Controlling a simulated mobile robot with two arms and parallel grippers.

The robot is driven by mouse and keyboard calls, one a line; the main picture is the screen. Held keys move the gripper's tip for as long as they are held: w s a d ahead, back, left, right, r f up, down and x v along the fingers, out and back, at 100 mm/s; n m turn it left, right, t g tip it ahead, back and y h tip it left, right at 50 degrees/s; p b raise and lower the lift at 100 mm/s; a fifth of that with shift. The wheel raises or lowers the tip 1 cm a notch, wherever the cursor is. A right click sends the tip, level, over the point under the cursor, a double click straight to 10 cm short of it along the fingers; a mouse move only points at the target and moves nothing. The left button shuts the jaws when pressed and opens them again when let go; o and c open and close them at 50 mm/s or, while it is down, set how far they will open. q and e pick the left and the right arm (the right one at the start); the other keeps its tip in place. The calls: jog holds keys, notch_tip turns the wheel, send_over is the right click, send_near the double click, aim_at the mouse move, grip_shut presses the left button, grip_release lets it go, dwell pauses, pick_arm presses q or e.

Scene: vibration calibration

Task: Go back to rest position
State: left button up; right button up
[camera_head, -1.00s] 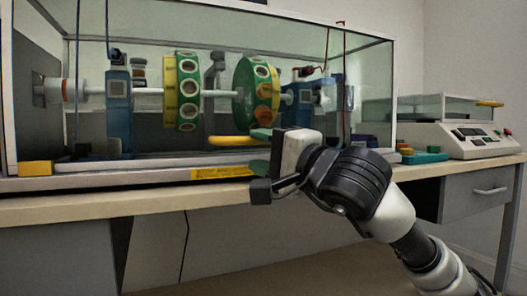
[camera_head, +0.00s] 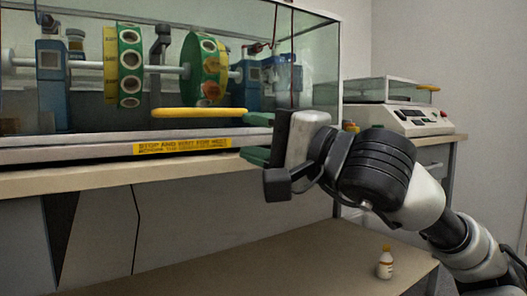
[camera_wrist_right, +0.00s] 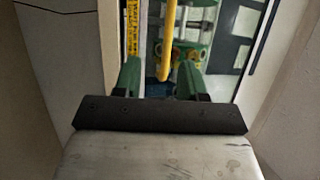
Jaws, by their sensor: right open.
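My right gripper (camera_head: 256,137) is open, with its two green fingers apart and pointing left toward the clear case of the test rig. In the right wrist view the gripper (camera_wrist_right: 158,78) shows no object clamped in it. A yellow bar handle (camera_head: 200,113) runs along the front of the case, its right end close to the upper finger. In the right wrist view the yellow bar (camera_wrist_right: 167,38) ends in the gap between the fingertips; I cannot tell how far beyond them it lies. My left gripper is not in view.
The clear case (camera_head: 320,70) holds a shaft with green and yellow discs (camera_head: 207,68). A control box (camera_head: 405,120) stands on the bench to the right. A small white bottle with a yellow cap (camera_head: 385,263) stands on a lower surface. The floor at far right is mostly hidden by my arm.

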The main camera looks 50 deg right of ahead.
jog(key=shift+s+f, duration=0.1)
jog(key=shift+s, duration=0.45)
